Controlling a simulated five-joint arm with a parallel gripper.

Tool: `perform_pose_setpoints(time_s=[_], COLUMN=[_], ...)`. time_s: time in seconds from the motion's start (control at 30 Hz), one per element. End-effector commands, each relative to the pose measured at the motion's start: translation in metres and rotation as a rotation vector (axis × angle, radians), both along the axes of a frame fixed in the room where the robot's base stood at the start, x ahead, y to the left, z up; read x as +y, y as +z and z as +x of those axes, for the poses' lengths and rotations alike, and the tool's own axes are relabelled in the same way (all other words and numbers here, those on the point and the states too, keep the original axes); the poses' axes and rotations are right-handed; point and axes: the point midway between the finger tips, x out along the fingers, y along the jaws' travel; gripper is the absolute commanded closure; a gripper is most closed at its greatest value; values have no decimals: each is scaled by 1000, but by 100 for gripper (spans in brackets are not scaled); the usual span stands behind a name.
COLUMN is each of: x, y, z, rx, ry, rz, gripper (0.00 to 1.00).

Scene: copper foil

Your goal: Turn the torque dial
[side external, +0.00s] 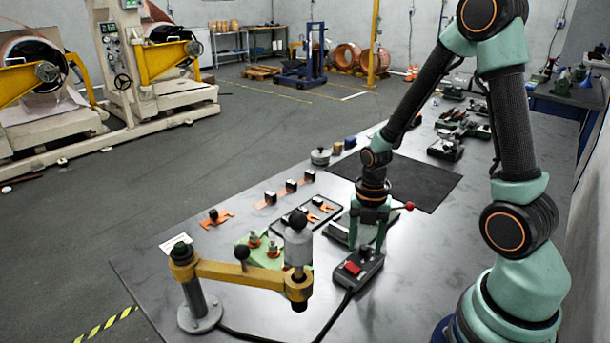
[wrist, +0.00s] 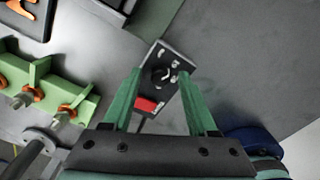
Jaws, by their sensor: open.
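The torque dial (wrist: 162,75) is a dark round knob on a small grey control box (wrist: 148,112), which also carries a red switch (wrist: 149,105). In the wrist view the dial lies between the two green fingers of my gripper (wrist: 159,72), which are apart on either side of the box. In the side view my gripper (side external: 367,242) points down over the back end of the control box (side external: 370,276). The fingers largely hide the dial there, and I cannot tell whether they touch it.
A yellow swing arm on a post (side external: 235,274) stands at the front left of the table. A green fixture with copper-coloured pieces (wrist: 45,90) is left of the box. A black mat (side external: 425,185) lies behind. A black cable runs from the box.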

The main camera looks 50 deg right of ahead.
Motion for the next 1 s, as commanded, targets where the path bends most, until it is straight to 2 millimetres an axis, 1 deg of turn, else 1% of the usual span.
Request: perform_pose_setpoints(time_s=[0.27, 0.3, 0.37, 0.4, 0.43, 0.77, 1.0], x=[0, 0, 0, 0, 0, 0, 0], y=[-1, -1, -1, -1, -1, -1, -1], z=[0, 0, 0, 0, 0, 0, 0], rx=[0, 0, 0, 0, 0, 0, 0], ry=[0, 0, 0, 0, 0, -21, -132], rz=[0, 0, 0, 0, 0, 0, 0], gripper=[42, 49, 72, 87, 99, 100, 100])
